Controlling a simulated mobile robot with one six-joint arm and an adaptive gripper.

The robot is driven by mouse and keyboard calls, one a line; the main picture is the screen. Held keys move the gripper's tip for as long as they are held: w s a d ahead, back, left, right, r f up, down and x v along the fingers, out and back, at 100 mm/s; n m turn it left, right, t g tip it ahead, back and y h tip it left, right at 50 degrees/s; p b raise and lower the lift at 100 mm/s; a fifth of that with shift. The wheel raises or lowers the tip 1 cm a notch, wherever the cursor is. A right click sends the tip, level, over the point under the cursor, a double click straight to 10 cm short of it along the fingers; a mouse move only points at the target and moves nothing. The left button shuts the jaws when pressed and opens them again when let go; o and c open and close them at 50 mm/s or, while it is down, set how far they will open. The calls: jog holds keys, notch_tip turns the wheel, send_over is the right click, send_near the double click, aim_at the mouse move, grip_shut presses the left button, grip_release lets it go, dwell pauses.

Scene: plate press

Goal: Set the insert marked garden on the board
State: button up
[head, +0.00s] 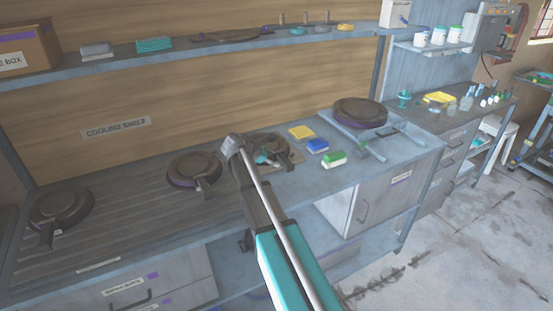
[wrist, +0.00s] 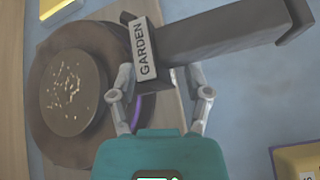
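The insert marked garden (wrist: 72,92) is a dark round plate with pale specks and a thick handle (wrist: 225,32) pointing right in the wrist view. Its white GARDEN label (wrist: 145,48) sits at the handle's root. The insert lies over a tan board (wrist: 172,100), whose edge shows around it; a purple strip shows beneath the rim. In the head view the insert (head: 262,141) and board (head: 297,156) are partly behind my arm. My gripper (wrist: 160,72) has its fingers apart near the label and handle root; I see no clear grip. Contact cannot be told.
Two dark round pans (head: 195,170) (head: 60,208) lie on the ribbed cooling shelf to the left. Another round press piece (head: 360,112) stands on a grey stand at the right. Yellow (head: 301,132), blue (head: 318,146) and green (head: 334,159) blocks lie between. A shelf (head: 230,45) runs above.

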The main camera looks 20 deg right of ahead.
jog(key=shift+r, duration=0.15)
jog(key=shift+a+r+p, duration=0.35)
jog(key=shift+a+p, duration=0.05)
jog(key=shift+p, duration=0.1)
jog(key=p+v, duration=0.6)
jog(key=v, duration=0.5)
jog(key=shift+f, duration=0.1)
dwell(0.3)
